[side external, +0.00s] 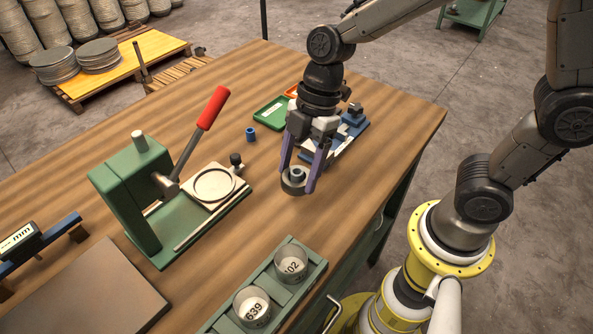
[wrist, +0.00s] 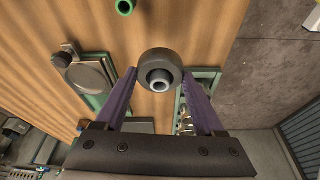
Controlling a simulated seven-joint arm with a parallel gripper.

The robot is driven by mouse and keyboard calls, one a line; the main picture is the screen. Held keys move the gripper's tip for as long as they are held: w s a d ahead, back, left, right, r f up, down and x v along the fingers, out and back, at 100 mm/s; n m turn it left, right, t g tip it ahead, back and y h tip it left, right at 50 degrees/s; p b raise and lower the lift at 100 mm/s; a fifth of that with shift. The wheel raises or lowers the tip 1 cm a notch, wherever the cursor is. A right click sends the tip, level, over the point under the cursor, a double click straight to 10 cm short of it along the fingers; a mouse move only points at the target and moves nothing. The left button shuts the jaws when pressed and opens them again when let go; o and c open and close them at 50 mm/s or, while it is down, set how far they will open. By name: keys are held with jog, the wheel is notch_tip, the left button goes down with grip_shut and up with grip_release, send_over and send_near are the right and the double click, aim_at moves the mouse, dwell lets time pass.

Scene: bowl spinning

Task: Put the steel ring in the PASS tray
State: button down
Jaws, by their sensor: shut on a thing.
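My gripper (side external: 297,187) is shut on a grey steel ring (side external: 291,188), with one purple finger on each side of it. In the wrist view the ring (wrist: 151,61) sits between the fingertips (wrist: 160,75), dark outside with a lighter raised bore in the middle. I cannot tell whether it touches the table. A green tray (side external: 268,113) lies behind my gripper, with an orange-red tray (side external: 291,91) just beyond it, mostly hidden. Each seems to carry a pale label, too small to read, so I cannot tell which is PASS.
A green press (side external: 122,190) with a red-handled lever (side external: 212,107) stands left. A blue fixture (side external: 352,122) is close behind my gripper. A small blue piece (side external: 251,134) lies loose. Two numbered cups sit in a green rack (side external: 230,317) at the front. A green ring (wrist: 124,6) shows in the wrist view.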

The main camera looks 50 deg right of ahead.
jog(key=w+d+r+m+t, duration=0.15)
jog(key=w+d, duration=0.25)
jog(key=w, duration=0.4)
jog(key=w+d+r+m, duration=0.2)
jog(key=w+d+r, duration=0.15)
jog(key=w, duration=0.45)
jog(key=w+d+f+m, duration=0.1)
jog(key=w+d+f, duration=0.15)
jog(key=d, duration=0.45)
jog(key=w+d+f+m, duration=0.2)
jog(key=w+d, duration=0.2)
jog(key=d, duration=0.3)
jog(key=shift+n+h, duration=0.35)
jog(key=shift+h, duration=0.05)
jog(key=shift+f, duration=3.2)
jog(key=shift+f, duration=0.3)
grip_release()
jog(key=shift+s+f, duration=0.1)
